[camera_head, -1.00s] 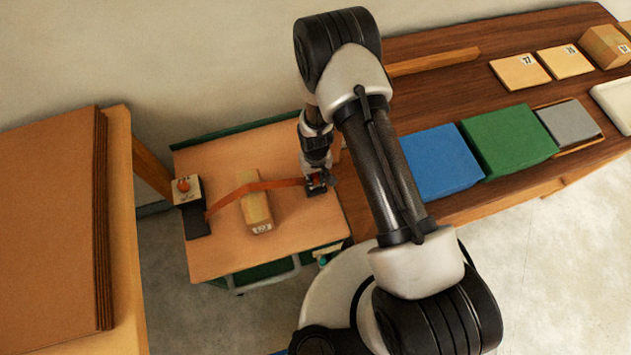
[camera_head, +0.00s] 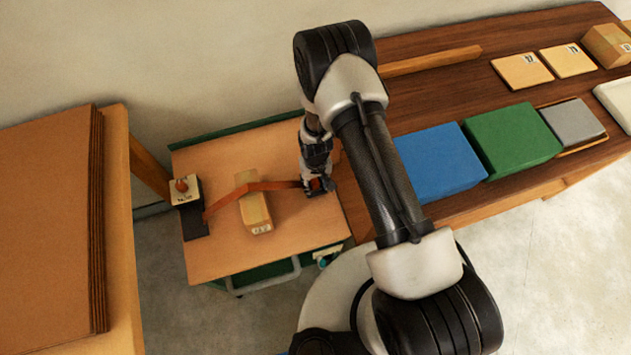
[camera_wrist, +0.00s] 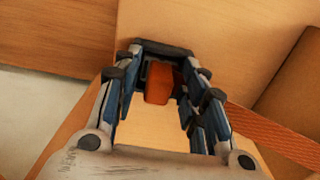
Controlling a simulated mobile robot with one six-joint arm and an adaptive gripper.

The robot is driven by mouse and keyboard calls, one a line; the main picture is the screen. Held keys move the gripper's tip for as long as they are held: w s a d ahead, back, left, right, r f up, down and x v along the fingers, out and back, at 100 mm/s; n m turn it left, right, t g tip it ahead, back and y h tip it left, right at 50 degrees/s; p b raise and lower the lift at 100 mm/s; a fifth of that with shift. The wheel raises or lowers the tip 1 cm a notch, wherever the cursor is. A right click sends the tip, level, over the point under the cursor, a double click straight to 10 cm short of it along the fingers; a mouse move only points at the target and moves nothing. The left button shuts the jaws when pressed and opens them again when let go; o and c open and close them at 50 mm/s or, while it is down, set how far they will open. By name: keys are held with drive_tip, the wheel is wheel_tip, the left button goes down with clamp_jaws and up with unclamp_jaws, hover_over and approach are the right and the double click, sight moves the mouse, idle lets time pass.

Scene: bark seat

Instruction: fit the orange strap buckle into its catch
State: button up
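The orange strap (camera_head: 275,186) runs from a dark plate (camera_head: 195,224) on the left, over a tan box (camera_head: 256,213), to my gripper (camera_head: 318,187). In the wrist view the orange buckle (camera_wrist: 159,83) lies between the fingertips of my gripper (camera_wrist: 162,75). The fingers stand apart, with small gaps seeming to show beside the buckle. A dark frame (camera_wrist: 160,47), apparently the catch, is just beyond and around the buckle's far end. How deep the buckle sits in it is hidden. The strap also shows at the right in the wrist view (camera_wrist: 275,132).
The small cart top (camera_head: 220,262) carries the box and a block with a red knob (camera_head: 184,190). A dark wooden bench on the right holds a blue block (camera_head: 437,160) and a green block (camera_head: 513,140). A stack of brown boards (camera_head: 45,220) stands at the left.

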drive_tip(key=shift+r, duration=0.15)
wheel_tip(320, 180, up, 12)
drive_tip(key=p, duration=0.4)
wheel_tip(320, 180, up, 16)
drive_tip(key=t, duration=0.1)
hover_over(316, 182)
drive_tip(key=w+d, duration=0.2)
drive_tip(key=s+d+r+m+t, duration=0.1)
drive_tip(key=s+d+r+m, duration=0.2)
drive_tip(key=r, duration=1)
drive_tip(key=s+d+r+t, duration=0.1)
drive_tip(key=s+d+r, duration=0.2)
drive_tip(key=s+r, duration=0.4)
drive_tip(key=s+d+r+t, duration=0.1)
drive_tip(key=s+d+r, duration=0.3)
drive_tip(key=s+r, duration=0.3)
drive_tip(key=s, duration=0.4)
drive_tip(key=shift+s+d+t, duration=0.25)
drive_tip(key=shift+s+t, duration=0.05)
drive_tip(key=shift+s, duration=0.05)
drive_tip(key=shift+f, duration=0.1)
